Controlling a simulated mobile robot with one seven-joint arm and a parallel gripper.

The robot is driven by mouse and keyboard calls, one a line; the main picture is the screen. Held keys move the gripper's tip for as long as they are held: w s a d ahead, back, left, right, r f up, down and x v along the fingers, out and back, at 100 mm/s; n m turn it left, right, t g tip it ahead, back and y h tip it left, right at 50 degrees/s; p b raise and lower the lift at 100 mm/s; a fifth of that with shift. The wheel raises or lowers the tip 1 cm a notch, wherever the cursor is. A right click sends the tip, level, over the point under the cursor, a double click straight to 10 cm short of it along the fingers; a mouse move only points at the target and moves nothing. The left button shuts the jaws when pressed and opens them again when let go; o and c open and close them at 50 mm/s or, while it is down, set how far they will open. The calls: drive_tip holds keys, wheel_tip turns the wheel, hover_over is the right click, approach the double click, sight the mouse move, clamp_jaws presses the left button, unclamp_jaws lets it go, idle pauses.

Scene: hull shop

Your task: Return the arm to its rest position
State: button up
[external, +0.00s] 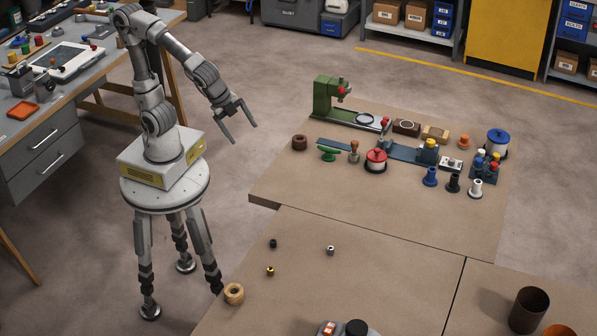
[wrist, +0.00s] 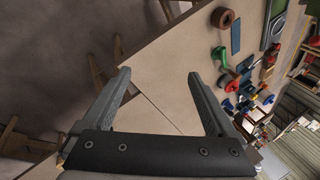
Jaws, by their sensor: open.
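My arm (external: 150,95) stands on its base at the left of the external view, folded up and over with its forearm reaching right and down. My gripper (external: 243,132) is open and empty, in the air just left of the table's back left corner. In the wrist view my gripper (wrist: 158,88) shows two spread fingers with nothing between them but the tabletop far behind. It touches nothing that I can see.
A grey workbench (external: 40,125) stands close behind my arm at left.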

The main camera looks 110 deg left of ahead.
drive_tip(key=s+d+r+n+t+h, duration=0.2)
drive_tip(key=s+r+n+h, duration=0.15)
drive_tip(key=s+n, duration=0.45)
wheel_tip(320, 180, up, 16)
drive_tip(key=m+p, duration=0.1)
drive_tip(key=p, duration=1.4)
drive_tip(key=shift+s+p, duration=0.15)
drive_tip(key=shift+p, duration=0.2)
drive_tip(key=shift+y, duration=0.25)
